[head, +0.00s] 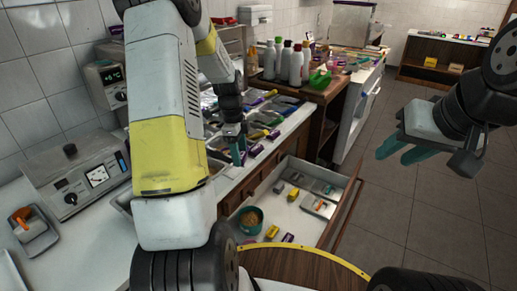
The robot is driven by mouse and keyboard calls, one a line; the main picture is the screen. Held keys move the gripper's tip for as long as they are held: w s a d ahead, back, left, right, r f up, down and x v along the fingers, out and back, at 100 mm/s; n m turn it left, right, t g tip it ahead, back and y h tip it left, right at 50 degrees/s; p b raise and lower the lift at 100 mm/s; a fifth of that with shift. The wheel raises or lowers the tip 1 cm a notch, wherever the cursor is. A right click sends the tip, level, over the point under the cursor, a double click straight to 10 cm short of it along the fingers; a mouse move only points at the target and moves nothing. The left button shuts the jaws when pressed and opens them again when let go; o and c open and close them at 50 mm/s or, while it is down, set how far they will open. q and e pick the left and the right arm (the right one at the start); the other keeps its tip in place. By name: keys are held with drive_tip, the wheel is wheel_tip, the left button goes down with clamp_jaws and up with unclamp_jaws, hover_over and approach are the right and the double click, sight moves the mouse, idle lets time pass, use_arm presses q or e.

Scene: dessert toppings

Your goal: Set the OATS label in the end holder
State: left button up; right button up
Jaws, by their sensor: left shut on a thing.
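My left gripper (238,156) is over the counter, among small colourful items, with its teal fingers pointing down. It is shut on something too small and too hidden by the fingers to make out. No lettering is legible, so I cannot pick out the OATS label or tell the end holder from the other things on the counter. My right gripper (396,156) is at the right, over the floor and away from the counter, with its teal fingers apart and nothing seen between them.
An open drawer (300,222) holds a teal bowl (250,219) and several small yellow and purple pieces. Several bottles (296,66) stand behind the counter items. A grey appliance (84,182) stands at the left. My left arm hides part of the counter.

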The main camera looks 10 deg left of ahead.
use_arm(q)
drive_tip(key=a+r+m, duration=0.1)
drive_tip(key=a+m, duration=0.2)
drive_tip(key=m, duration=0.1)
hover_over(235, 171)
drive_tip(key=shift+a+f, duration=0.15)
drive_tip(key=shift+f, duration=2)
drive_tip(key=shift+f, duration=1)
idle(0.6)
drive_tip(key=o, duration=1.4)
drive_tip(key=shift+o, duration=0.2)
drive_tip(key=o, duration=0.3)
